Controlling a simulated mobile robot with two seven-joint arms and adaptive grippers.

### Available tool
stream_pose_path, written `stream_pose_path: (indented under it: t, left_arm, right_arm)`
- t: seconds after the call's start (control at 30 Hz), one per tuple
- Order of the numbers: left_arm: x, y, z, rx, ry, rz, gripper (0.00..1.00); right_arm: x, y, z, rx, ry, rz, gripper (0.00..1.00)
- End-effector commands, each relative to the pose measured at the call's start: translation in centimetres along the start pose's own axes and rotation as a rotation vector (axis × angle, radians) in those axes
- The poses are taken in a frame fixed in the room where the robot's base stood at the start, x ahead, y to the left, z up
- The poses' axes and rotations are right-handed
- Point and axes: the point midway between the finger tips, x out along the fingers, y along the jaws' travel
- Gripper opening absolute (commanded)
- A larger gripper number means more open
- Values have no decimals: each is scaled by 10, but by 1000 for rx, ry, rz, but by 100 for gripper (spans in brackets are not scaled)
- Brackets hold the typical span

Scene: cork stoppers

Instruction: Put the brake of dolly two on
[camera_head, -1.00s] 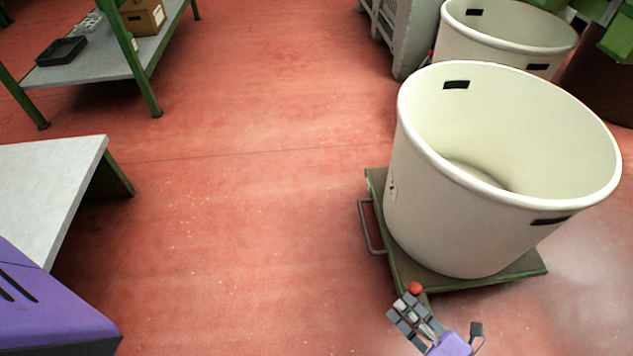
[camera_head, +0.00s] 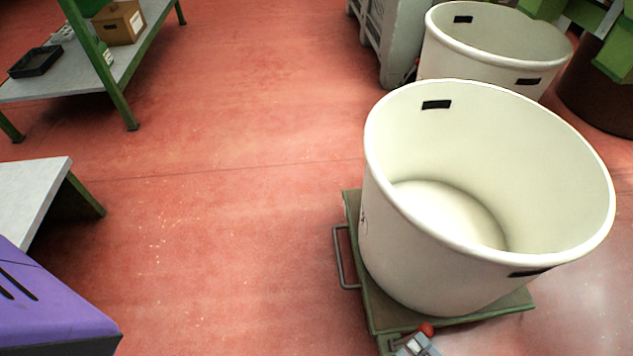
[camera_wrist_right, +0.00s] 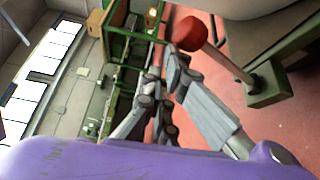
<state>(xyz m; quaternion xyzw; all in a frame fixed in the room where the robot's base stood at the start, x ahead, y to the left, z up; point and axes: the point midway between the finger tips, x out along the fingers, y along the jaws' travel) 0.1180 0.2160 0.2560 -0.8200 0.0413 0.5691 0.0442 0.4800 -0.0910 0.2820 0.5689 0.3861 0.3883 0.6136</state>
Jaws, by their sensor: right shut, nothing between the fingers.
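A green dolly (camera_head: 374,309) with a metal loop handle (camera_head: 341,262) carries a large cream tub (camera_head: 400,275). A red ball knob (camera_head: 427,329) stands at the dolly's near edge; in the right wrist view the knob (camera_wrist_right: 190,33) tops a slanted rod rising from a green block (camera_wrist_right: 270,84). My right gripper (camera_head: 418,345) is at the bottom edge of the head view, right by the knob. In the wrist view its grey fingers (camera_wrist_right: 163,78) are shut and empty, with the knob just past the tips. Contact cannot be told. My left gripper is out of view.
A second cream tub (camera_head: 485,65) stands behind, beside a grey crate (camera_head: 388,45). A green-framed shelf (camera_head: 118,72) stands at the upper left and a grey-topped table (camera_head: 30,195) at the left. The red floor (camera_head: 235,200) between is clear.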

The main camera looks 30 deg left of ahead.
Motion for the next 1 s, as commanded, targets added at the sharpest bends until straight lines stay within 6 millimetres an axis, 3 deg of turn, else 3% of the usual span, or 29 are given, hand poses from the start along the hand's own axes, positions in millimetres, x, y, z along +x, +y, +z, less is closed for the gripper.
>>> stream_pose_path:
  t: [0.43, 1.0]
  left_arm:
    - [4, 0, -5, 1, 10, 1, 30]
    - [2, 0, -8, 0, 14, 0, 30]
  right_arm:
    - [-5, -3, 10, -1, -1, -1, 0]
    - [-4, -1, 8, -1, -1, -1, 0]
